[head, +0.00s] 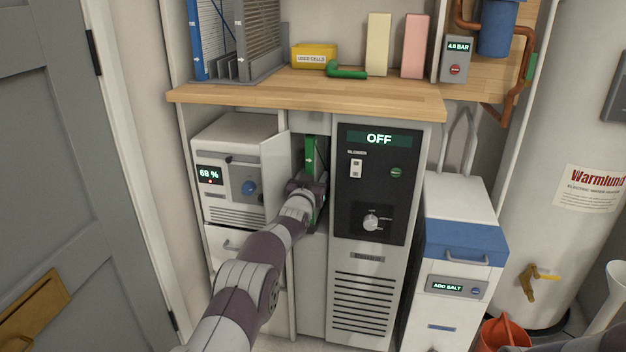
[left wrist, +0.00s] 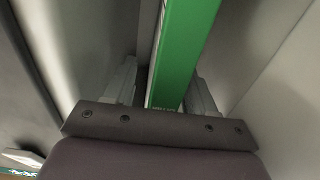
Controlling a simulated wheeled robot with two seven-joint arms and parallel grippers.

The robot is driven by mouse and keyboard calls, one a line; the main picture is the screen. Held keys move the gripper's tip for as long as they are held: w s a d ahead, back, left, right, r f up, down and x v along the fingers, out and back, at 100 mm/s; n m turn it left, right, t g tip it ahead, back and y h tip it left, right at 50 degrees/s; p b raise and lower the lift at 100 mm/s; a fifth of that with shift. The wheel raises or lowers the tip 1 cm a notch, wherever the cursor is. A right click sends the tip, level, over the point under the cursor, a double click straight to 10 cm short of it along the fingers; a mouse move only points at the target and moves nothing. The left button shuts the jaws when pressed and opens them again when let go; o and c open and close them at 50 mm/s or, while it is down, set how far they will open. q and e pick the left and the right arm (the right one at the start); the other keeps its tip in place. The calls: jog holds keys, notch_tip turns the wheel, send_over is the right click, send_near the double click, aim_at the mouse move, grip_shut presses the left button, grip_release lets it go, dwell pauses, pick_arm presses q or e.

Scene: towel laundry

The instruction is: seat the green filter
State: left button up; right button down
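The green filter (head: 309,156) stands upright in the narrow open slot left of the black control panel, with a white arrow on its edge. It also shows in the left wrist view (left wrist: 183,50), running up between the fingers. My left gripper (head: 311,185) is at the slot opening, in front of the filter's lower part. In the left wrist view its two fingers (left wrist: 166,90) stand on either side of the filter, with a visible gap at least on the left. The fingertips are hard to see in the head view. My right gripper is not in view.
The slot's door (head: 276,178) stands open on the left. The blower panel (head: 378,185) reads OFF. Above is a wooden shelf (head: 300,97) with a blue filter (head: 195,40) in a rack, a yellow box (head: 314,55) and a green handle-like piece (head: 346,71).

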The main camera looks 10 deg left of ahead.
pick_arm(q)
jog(key=shift+s, duration=0.1)
jog(key=s+p, duration=0.5)
jog(key=s, duration=0.7)
jog(key=s+f+g, duration=0.4)
jog(key=f, duration=0.5)
jog(key=s+f+g, duration=0.5)
jog(key=s+g, duration=0.2)
jog(key=s, duration=0.5)
jog(key=s+r+g, duration=0.3)
jog(key=s, duration=1)
jog(key=s+r+g, duration=0.3)
jog(key=s+r, duration=0.1)
jog(key=s, duration=0.9)
notch_tip(320, 180, up, 38)
jog(key=p, duration=3.7)
jog(key=shift+w+a+y, duration=0.15)
jog(key=shift+w+y, duration=0.15)
jog(key=shift+w, duration=0.05)
